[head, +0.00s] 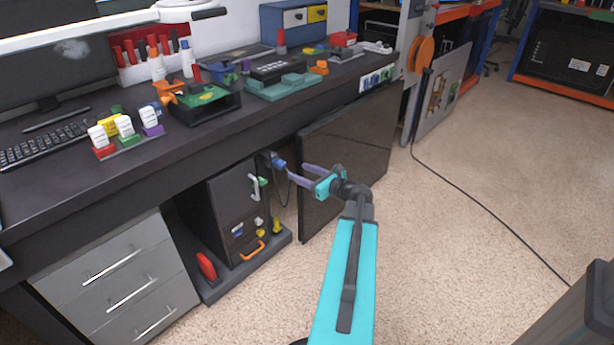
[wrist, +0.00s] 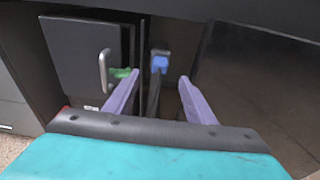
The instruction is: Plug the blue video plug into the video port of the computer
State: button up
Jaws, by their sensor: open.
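The blue video plug (head: 279,163) is held up beside a dark mount under the desk edge, just right of the computer. It also shows in the wrist view (wrist: 160,64), ahead of and between my finger tips. My gripper (head: 296,172) has its purple fingers spread apart around empty space, pointing at the plug; it shows in the wrist view too (wrist: 159,77). The computer (head: 225,205) is a black tower under the desk; its dark side also fills the upper left of the wrist view (wrist: 75,55). A small blue mark (head: 238,233) sits low on its face; I cannot tell whether it is the video port.
A white handle (head: 254,188) and a green part (wrist: 123,73) stick out from the computer's face. An orange handle (head: 253,250) is lower down. A large dark TV panel (head: 350,160) stands close on the right. The desk (head: 60,195) overhangs; carpet is free in front.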

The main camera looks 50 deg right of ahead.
aim_at(283, 165)
jog(key=w+b, duration=0.1)
jog(key=w, duration=0.2)
jog(key=w+f+b, duration=0.1)
jog(key=w, duration=0.3)
jog(key=w+b, duration=0.1)
jog(key=w, duration=0.3)
jog(key=shift+w+d+f, duration=0.25)
jog(key=shift+d+f, duration=0.1)
jog(key=shift+d, duration=0.05)
jog(key=c, duration=1.1)
